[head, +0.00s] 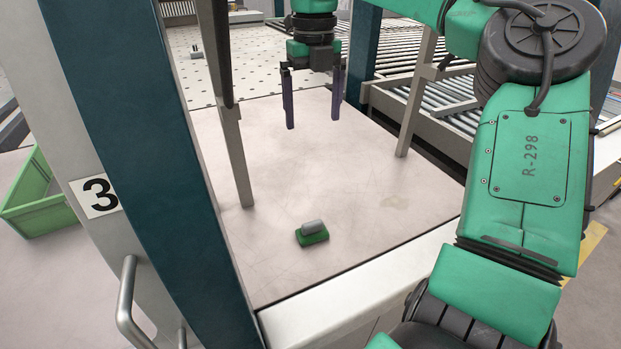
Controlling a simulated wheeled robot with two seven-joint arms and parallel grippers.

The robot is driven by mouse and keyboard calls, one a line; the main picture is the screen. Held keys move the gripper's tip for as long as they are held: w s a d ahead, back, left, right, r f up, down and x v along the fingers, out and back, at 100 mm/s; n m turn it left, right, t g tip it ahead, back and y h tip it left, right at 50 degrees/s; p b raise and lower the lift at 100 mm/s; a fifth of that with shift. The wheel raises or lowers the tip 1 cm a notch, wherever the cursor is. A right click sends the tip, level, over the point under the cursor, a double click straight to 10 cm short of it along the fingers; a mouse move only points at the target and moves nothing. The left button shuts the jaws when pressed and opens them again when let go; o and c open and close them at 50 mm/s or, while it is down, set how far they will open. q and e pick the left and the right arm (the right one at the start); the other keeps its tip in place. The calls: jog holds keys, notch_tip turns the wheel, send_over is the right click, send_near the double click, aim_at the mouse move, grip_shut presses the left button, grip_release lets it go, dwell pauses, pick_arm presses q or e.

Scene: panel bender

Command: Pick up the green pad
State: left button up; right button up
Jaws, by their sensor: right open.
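The green pad (313,237) lies on the pale table top (300,180), near its front edge. A grey rounded block or handle (313,226) sits on top of the pad. My right gripper (312,124) hangs fingers-down above the table, farther back than the pad. Its two dark purple fingers are spread apart with nothing between them. The gripper is apart from the pad. My left gripper is not in view.
A dark teal post (145,150) with a number 3 sign (96,196) stands at left. A green crate (38,200) is behind it. Thin grey posts (233,150) flank the table. Roller conveyors (430,105) lie at back right. The table around the pad is clear.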

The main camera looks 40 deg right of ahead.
notch_tip(320, 180, down, 5)
jog(key=b, duration=1.7)
send_near(312, 223)
notch_tip(312, 223, down, 10)
jog(key=p, duration=0.2)
jog(key=shift+p, duration=0.3)
jog(key=shift+f, duration=0.25)
jog(key=c, duration=1.3)
jog(key=shift+r, duration=0.1)
notch_tip(312, 223, up, 8)
jog(key=shift+d+r+b, duration=0.1)
jog(key=shift+b, duration=0.55)
notch_tip(312, 223, up, 12)
jog(key=shift+f+p, duration=0.1)
jog(key=shift+p, duration=0.4)
